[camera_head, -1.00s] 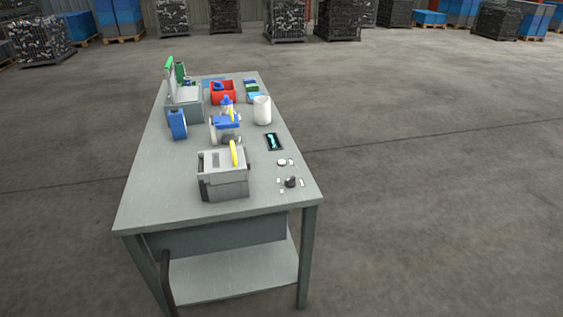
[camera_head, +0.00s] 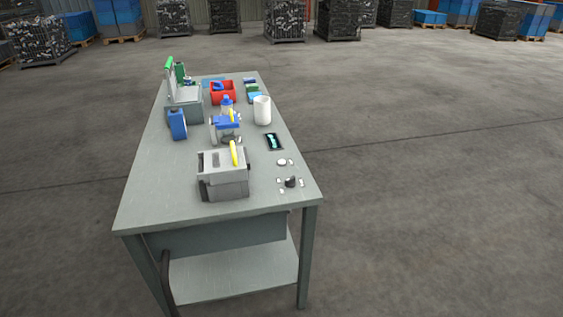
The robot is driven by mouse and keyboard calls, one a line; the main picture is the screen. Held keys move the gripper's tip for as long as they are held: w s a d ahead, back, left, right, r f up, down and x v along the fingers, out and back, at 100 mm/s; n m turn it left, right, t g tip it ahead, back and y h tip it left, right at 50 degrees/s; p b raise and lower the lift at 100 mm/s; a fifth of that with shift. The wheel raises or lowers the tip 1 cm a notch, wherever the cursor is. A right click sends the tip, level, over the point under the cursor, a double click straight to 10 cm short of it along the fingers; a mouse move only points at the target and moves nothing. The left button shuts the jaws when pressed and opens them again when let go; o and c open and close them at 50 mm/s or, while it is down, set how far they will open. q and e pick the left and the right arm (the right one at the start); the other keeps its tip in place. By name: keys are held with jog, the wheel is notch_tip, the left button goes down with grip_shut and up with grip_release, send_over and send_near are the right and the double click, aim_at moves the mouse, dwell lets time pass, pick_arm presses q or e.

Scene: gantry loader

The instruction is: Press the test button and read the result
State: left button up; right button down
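A grey table (camera_head: 160,185) stands left of centre in the head view. Near its front sits a grey box-shaped device (camera_head: 224,178) with a yellow bar on top. Behind it is a grey and blue device (camera_head: 226,126) with a yellow part. Farther back is a grey case (camera_head: 187,106) with a raised lid and a green top edge. I cannot make out which of these carries the test button, and no button or result is readable at this size. Neither of my grippers is in view.
A blue container (camera_head: 177,124), a red bin (camera_head: 222,97), a white cup (camera_head: 262,111) and a dark flat device with a lit screen (camera_head: 274,142) stand on the table. Small parts (camera_head: 290,182) lie at its front right. The table's front left and surrounding floor are clear.

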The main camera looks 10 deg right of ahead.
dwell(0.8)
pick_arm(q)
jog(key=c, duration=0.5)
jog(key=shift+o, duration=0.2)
